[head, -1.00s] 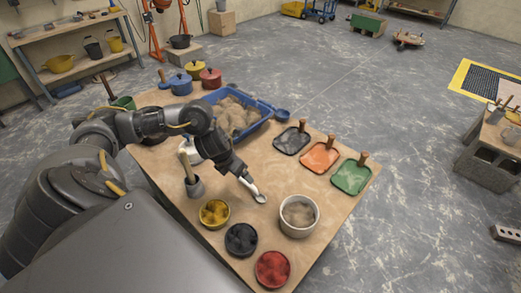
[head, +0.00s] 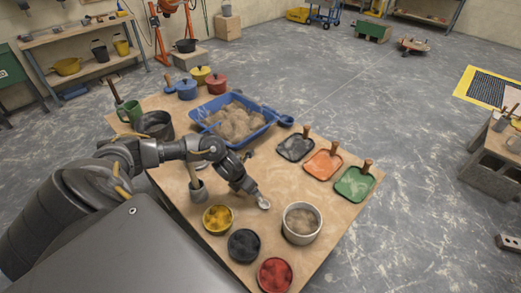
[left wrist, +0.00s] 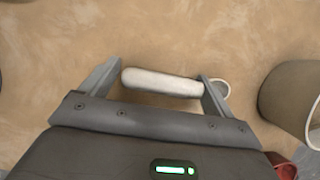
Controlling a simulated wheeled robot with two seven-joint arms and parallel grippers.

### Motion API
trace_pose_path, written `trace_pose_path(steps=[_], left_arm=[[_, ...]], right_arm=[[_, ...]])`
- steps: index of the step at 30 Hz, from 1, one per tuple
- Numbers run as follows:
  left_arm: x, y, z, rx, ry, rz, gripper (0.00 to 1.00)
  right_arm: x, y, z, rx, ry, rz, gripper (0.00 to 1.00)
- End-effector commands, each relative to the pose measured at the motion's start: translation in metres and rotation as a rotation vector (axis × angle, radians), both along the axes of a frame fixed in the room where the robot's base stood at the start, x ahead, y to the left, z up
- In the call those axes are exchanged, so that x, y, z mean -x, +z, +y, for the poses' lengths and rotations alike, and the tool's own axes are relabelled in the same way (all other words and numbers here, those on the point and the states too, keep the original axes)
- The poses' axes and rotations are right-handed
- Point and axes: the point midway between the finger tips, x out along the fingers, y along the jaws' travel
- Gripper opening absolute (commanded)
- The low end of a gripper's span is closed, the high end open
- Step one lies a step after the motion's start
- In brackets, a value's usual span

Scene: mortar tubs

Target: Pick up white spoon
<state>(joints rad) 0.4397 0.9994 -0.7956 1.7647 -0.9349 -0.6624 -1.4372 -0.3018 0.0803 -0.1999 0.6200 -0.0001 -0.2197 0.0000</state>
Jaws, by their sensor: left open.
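The white spoon (head: 264,203) lies on the wooden table, mostly hidden under my left gripper (head: 257,194) in the head view; only its end shows. In the left wrist view its thick white handle (left wrist: 162,82) lies crosswise between the two fingers of my left gripper (left wrist: 160,88). The fingers are open, with one near each end of the handle. A pale rounded rim shows beyond the right finger. Whether the fingers touch the spoon I cannot tell. My right gripper is not in view.
A white tub (head: 302,222) stands close to the right of the gripper. Yellow (head: 218,219), black (head: 243,245) and red (head: 274,275) bowls line the near edge. A grey cup with a handled tool (head: 197,190) is left. A blue tray (head: 269,124) of sand lies behind.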

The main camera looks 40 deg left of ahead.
Motion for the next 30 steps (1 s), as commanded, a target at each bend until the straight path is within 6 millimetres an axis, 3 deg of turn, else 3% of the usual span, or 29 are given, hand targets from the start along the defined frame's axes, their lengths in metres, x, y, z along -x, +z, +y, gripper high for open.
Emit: trace_pose_path(steps=[5,19,30], left_arm=[[-0.0001,0.0000,-0.0001,0.000,0.000,0.000,0.88],[-0.0002,0.0004,-0.0001,0.000,0.000,-0.001,0.27],[-0.0013,0.0070,-0.0003,0.001,-0.001,-0.004,0.27]], right_arm=[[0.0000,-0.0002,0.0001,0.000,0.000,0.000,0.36],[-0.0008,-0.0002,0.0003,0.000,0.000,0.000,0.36],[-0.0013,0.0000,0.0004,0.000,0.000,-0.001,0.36]])
